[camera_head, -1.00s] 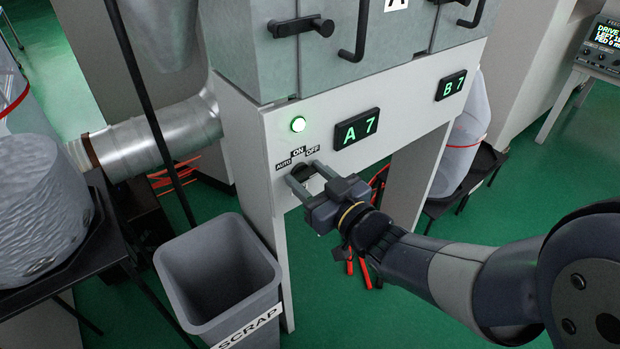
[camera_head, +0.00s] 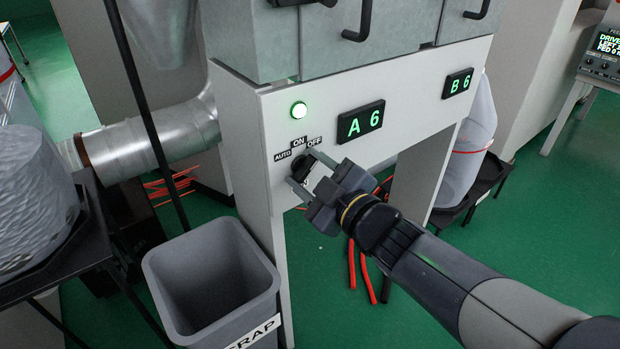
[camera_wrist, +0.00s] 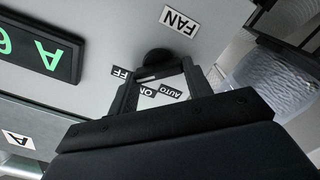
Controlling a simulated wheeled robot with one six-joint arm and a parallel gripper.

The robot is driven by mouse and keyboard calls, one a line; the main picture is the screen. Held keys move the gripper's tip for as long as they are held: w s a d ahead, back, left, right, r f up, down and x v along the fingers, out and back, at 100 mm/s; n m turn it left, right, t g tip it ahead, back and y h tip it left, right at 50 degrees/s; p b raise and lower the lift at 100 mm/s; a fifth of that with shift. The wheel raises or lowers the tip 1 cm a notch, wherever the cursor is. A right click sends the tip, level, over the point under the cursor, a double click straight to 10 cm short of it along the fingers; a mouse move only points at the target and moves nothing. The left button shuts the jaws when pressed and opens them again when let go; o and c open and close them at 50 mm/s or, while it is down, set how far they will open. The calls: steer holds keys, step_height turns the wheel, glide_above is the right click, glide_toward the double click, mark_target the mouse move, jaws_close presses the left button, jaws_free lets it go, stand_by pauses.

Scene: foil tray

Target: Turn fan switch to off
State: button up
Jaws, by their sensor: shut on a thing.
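The fan switch is a black round knob (camera_head: 301,164) on the pale front panel (camera_head: 235,130), with AUTO, ON and OFF labels around it. In the wrist view the knob (camera_wrist: 158,60) shows between the fingertips (camera_wrist: 160,76), below the FAN label (camera_wrist: 180,21). The ON label (camera_wrist: 148,92) and AUTO label (camera_wrist: 171,91) show between the fingers; OFF is partly covered. I cannot tell which label the knob points to.
A grey scrap bin (camera_head: 210,275) stands below and left of the switch. Displays A 6 (camera_head: 361,123) and B 6 (camera_head: 458,83) are on the panel to the right. A black table with wrapped material is at left.

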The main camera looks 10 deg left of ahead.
steer(key=shift+n, duration=0.4)
steer(key=o, duration=1)
steer(key=p+v, duration=0.3)
steer(key=v, duration=0.7)
steer(key=shift+s+d, duration=0.25)
steer(key=shift+d, duration=0.05)
